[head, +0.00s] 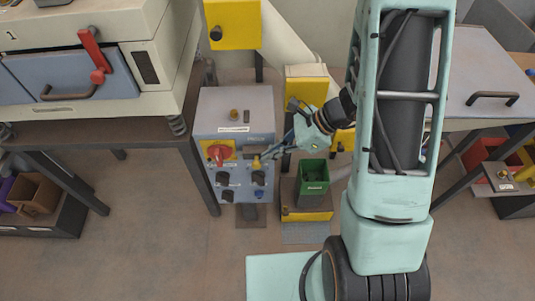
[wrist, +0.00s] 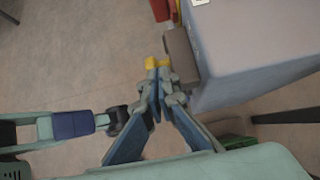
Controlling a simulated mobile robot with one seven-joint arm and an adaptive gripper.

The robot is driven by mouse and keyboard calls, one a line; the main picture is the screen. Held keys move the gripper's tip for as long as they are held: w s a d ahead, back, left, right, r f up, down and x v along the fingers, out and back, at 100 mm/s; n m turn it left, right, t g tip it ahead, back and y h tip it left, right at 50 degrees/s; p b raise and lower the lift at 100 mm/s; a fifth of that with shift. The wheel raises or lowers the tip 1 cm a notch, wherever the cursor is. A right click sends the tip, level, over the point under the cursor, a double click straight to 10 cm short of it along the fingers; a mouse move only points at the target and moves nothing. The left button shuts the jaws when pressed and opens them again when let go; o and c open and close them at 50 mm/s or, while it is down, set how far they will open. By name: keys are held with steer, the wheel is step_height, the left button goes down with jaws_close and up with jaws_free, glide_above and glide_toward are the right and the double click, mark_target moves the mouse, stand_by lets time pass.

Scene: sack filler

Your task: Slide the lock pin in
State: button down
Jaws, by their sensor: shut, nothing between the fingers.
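My gripper (head: 262,157) is at the front of the grey control box (head: 204,125), its fingers pointing left. I see nothing held between the fingers. I cannot make out the lock pin for certain; the tips and arm hide part of the box front.
The box front carries a red switch (head: 218,153), dark knobs (head: 222,178) and a blue knob (head: 259,194). A green bin (head: 313,176) stands to the right of the box. A bench (head: 95,138) is at left.

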mark_target(255, 161)
steer(key=shift+a+f, duration=0.2)
steer(key=shift+a, duration=0.25)
steer(key=a+b, duration=0.1)
steer(key=a, duration=0.2)
steer(key=shift+w+a, duration=0.1)
steer(key=shift+a, duration=0.2)
